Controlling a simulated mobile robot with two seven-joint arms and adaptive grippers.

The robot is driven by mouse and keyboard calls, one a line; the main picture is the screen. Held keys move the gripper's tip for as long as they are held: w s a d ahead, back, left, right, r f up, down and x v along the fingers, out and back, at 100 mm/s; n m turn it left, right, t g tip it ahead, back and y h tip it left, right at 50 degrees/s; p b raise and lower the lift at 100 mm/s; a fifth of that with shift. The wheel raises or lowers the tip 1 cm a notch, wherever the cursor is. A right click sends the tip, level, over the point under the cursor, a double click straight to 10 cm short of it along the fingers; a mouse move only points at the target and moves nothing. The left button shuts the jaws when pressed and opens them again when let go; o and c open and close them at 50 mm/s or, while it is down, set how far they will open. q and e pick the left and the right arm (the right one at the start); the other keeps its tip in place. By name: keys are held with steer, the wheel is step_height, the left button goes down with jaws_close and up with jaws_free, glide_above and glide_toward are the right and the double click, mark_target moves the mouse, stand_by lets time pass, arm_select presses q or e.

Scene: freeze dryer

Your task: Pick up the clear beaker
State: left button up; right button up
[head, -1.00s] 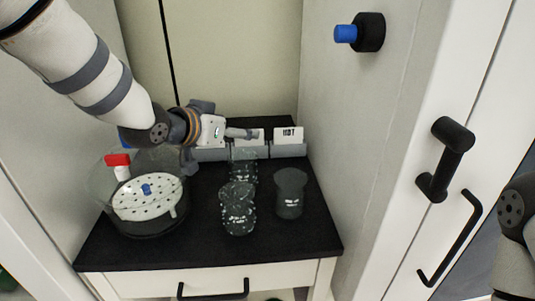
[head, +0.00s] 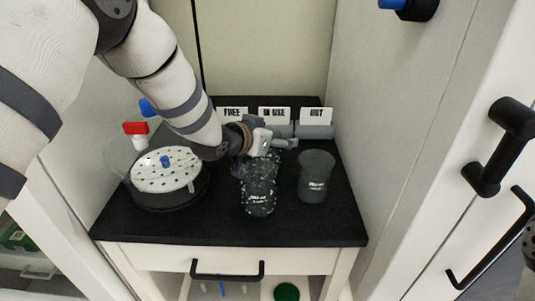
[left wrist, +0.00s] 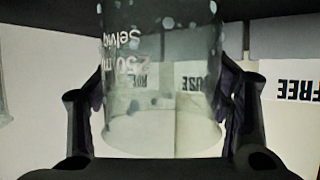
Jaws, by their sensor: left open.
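Three glass beakers stand on the black worktop (head: 225,226) in the head view. A front beaker (head: 259,203) has droplet-like spots and white print. A second spotted beaker (head: 268,163) stands just behind it, partly hidden by my left gripper. A plain, darker-looking beaker (head: 315,178) stands to their right. My left gripper (head: 264,153) is open at the rear spotted beaker. In the left wrist view, a transparent, spotted beaker (left wrist: 160,75) with upside-down print is between the open fingers. Clear gaps to the fingers are hard to judge.
A round vessel with a perforated white plate (head: 165,170) and red-handled valve (head: 136,128) is left of the beakers. Signs reading FREE (head: 232,114), IN USE (head: 274,115) and a partly legible third (head: 316,116) stand behind. Cabinet walls close both sides.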

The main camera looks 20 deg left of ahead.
arm_select(q)
steer(key=shift+r, duration=0.25)
steer(key=shift+c, duration=0.7)
steer(key=c, duration=1.1)
steer(key=shift+o, duration=0.2)
